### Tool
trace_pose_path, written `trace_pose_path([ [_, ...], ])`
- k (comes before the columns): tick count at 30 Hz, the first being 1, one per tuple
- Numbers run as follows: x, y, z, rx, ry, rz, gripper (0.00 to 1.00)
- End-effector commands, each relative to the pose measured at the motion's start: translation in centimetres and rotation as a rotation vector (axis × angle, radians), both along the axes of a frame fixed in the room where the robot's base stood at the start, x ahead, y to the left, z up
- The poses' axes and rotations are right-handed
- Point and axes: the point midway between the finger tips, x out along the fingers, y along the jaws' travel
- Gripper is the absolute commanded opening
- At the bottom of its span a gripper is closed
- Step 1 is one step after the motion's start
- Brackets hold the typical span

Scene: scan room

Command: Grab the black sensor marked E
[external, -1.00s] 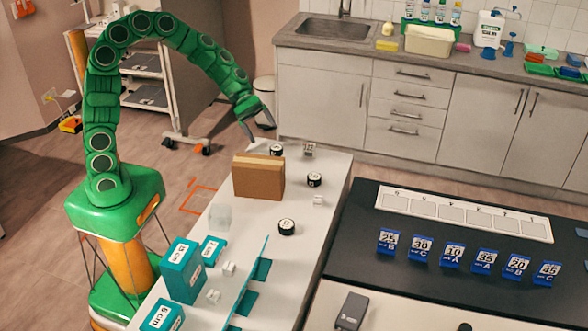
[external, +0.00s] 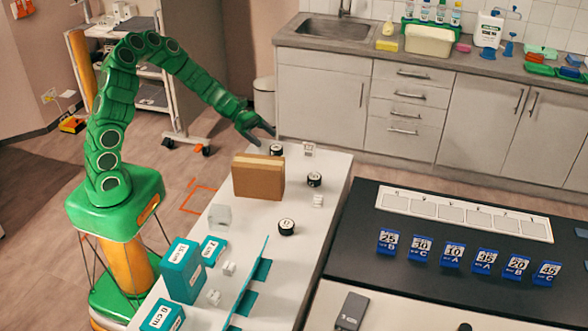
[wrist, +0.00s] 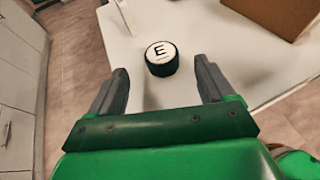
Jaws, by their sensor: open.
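The black sensor marked E (wrist: 161,59) is a short round puck with a white top, standing on the white table (wrist: 188,22). In the wrist view it sits just beyond and between the two fingers of my gripper (wrist: 165,82), with clear space on both sides. In the external view my gripper (external: 258,131) is at the table's far end, and a black puck (external: 276,149) stands right beside its tips; its letter is too small to read there. My gripper is open and empty.
A brown cardboard box (external: 258,178) stands close to the far puck. Two other black pucks (external: 314,180) (external: 286,227) and small white blocks (external: 308,150) are on the table. Teal boxes (external: 184,270) stand at the near end. A white block (wrist: 124,16) is left of the E sensor.

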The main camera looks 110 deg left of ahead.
Motion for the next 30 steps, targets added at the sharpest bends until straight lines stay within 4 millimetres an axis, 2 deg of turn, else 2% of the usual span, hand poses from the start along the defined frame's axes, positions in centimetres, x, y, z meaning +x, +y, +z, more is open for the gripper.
trace_pose_path([
  [5,0.8,-0.3,-0.5,0.001,0.001,-0.001,0.82],
  [18,4.3,-1.7,-2.6,-0.002,0.0,-0.004,0.82],
  [29,4.7,-1.8,-2.7,0.0,0.0,-0.002,0.82],
  [30,4.7,-1.8,-2.7,0.0,0.0,-0.002,0.79],
])
